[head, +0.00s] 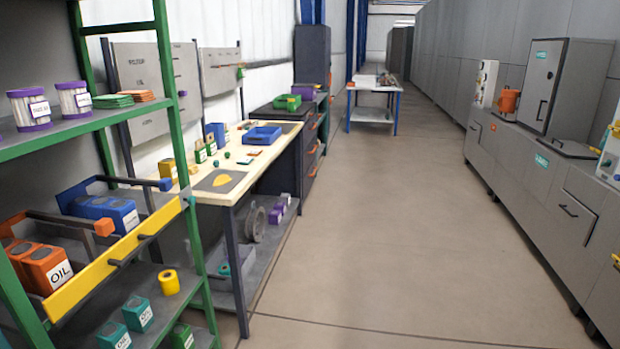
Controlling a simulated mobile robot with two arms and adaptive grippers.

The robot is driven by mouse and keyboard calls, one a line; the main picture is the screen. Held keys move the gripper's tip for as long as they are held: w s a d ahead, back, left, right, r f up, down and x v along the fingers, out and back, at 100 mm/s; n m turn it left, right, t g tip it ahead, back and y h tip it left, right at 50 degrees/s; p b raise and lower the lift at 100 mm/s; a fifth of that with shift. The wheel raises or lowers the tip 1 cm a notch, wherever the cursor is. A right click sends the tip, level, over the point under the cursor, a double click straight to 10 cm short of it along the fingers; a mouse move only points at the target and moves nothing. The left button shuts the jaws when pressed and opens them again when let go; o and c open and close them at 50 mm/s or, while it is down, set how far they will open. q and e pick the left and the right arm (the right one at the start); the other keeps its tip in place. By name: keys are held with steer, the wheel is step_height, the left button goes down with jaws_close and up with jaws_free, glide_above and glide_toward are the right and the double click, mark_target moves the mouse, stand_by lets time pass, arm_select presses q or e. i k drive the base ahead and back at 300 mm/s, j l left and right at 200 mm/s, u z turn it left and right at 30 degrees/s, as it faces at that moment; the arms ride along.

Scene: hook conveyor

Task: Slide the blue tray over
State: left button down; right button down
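A blue tray (262,135) lies on the cream top of the workbench (207,187), toward its far end. It is shallow, with raised walls, and looks empty from here. Neither my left gripper nor my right gripper is in the head view, and nothing is seen touching the tray.
A green shelf rack (180,130) stands close at the left with oil cans (48,268) and jars. Grey cabinets (545,165) line the right. The floor (390,220) between is clear.

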mark_target(258, 134)
steer(key=i, duration=3.85)
